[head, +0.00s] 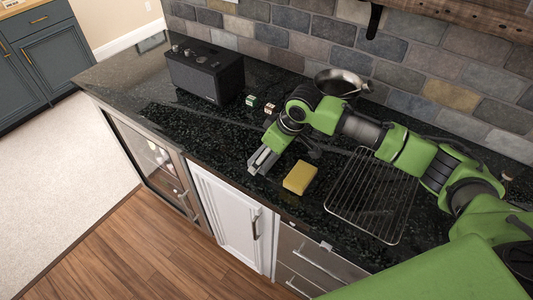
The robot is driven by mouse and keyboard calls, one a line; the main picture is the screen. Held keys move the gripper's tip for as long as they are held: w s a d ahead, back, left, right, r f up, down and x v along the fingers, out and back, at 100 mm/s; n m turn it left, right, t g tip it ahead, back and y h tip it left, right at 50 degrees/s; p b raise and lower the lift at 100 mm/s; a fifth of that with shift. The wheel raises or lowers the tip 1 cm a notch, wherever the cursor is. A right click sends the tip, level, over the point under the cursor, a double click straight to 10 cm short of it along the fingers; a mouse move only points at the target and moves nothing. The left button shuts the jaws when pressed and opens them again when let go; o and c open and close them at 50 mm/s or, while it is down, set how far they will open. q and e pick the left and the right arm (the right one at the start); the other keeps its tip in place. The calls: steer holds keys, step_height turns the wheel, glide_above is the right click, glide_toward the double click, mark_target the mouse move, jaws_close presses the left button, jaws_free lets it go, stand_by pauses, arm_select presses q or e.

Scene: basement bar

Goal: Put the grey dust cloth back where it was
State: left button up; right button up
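My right gripper (262,160) reaches in from the right and points down at the dark stone counter (215,128), near its front edge. Light grey, flat pieces show at its tip. I cannot tell whether they are only its fingers or whether grey cloth is among them, nor whether the gripper is open. No grey dust cloth can be made out clearly elsewhere on the counter; my arm hides part of it. My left gripper is out of view.
A yellow sponge (299,177) lies just right of the gripper, and a wire rack (348,207) lies farther right. A black speaker (205,75), two small cubes (260,104) and a metal pan (338,78) stand farther back. The counter's left part is mostly clear.

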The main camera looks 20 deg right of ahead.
steer(key=shift+r, duration=0.1)
steer(key=b+v, duration=0.1)
steer(key=v, duration=1.1)
steer(key=shift+b, duration=0.3)
